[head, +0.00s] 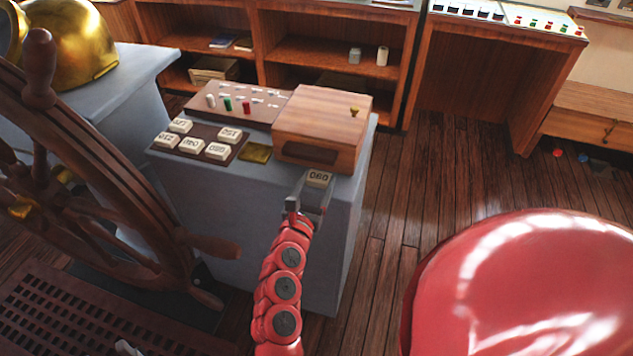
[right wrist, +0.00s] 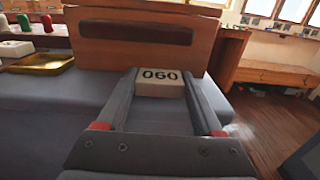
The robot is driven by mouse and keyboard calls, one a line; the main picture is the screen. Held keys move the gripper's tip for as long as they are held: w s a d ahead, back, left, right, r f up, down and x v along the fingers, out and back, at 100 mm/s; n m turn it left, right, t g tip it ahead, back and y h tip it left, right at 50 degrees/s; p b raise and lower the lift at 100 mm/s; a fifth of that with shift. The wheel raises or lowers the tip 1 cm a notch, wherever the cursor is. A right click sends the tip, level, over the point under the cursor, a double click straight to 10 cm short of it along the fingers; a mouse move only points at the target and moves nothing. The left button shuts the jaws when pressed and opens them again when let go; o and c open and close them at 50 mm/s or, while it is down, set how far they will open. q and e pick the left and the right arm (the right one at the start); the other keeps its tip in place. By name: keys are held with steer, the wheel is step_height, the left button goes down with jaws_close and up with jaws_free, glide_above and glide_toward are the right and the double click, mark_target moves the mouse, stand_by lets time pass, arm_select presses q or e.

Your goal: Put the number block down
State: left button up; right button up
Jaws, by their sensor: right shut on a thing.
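My right gripper (head: 311,189) is shut on a cream number block (head: 319,178), held at the front edge of the grey console (head: 330,220), in front of the wooden box (head: 330,115). In the right wrist view the block (right wrist: 160,82) reads 060 and sits between the two fingers, below the box's dark slot (right wrist: 135,32). I cannot tell whether the block touches the console. Several other number blocks (head: 191,144) lie on a dark tray (head: 178,154) to the left. A square brass plate (head: 256,152) lies between tray and box.
A dark panel with white, green and red pegs (head: 227,104) is behind the tray. A ship's wheel (head: 100,170) stands on the left and a red seat (head: 530,285) at lower right. Wooden shelves (head: 330,58) stand behind. Wooden floor (head: 400,190) is clear right of the console.

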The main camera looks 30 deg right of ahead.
steer(key=shift+f, duration=0.2)
steer(key=o, duration=1.3)
steer(key=shift+r, duration=0.15)
